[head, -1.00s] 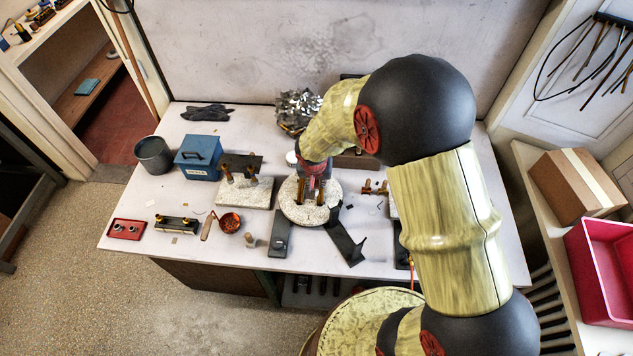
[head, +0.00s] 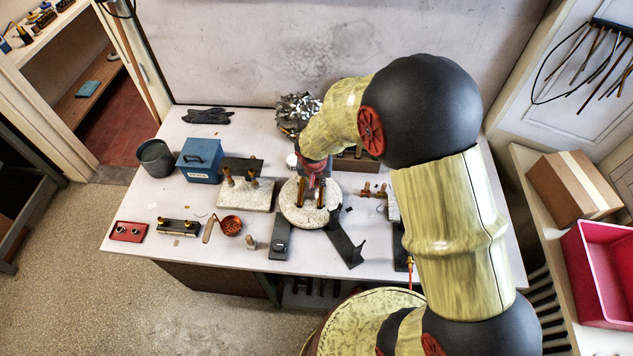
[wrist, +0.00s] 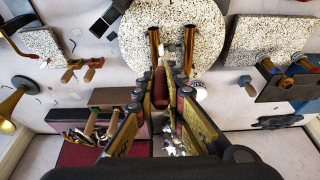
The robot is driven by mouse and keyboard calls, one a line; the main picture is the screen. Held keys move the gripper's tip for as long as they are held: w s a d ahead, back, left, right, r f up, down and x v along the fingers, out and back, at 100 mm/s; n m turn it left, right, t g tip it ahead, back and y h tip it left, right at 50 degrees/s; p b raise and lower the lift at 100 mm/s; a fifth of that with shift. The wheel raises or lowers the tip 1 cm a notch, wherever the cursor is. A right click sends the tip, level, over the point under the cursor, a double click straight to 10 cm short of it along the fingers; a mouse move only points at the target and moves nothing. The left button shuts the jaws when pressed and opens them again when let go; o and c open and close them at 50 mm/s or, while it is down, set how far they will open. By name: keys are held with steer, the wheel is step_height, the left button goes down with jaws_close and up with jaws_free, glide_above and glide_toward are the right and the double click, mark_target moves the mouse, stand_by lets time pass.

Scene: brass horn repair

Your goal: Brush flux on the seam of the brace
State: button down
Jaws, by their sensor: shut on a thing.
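A round speckled block (head: 291,214) stands at the middle of the bench and bears two upright brass tubes (head: 321,194). My gripper (head: 314,178) is above it, at the back of the tubes. In the wrist view my gripper (wrist: 161,84) is shut on a slim reddish-brown handle (wrist: 159,84), seemingly the flux brush. The round block (wrist: 132,33) and the brass tubes (wrist: 188,48) lie beyond the fingertips. A small pale bit shows between the tubes; I cannot tell whether it is the brush tip. The brace's seam is too small or hidden to make out.
A speckled slab (head: 238,203) with brass pieces, a blue box (head: 199,161) and a dark pot (head: 155,158) stand left. A small orange-brown dish (head: 231,225) sits at front left. Dark flat stands (head: 343,244) lie before the round block. Crumpled foil (head: 296,112) is at the back.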

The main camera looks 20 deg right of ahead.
steer(key=shift+r+p, duration=1.7)
steer(key=shift+r, duration=1.5)
steer(key=shift+w, duration=0.1)
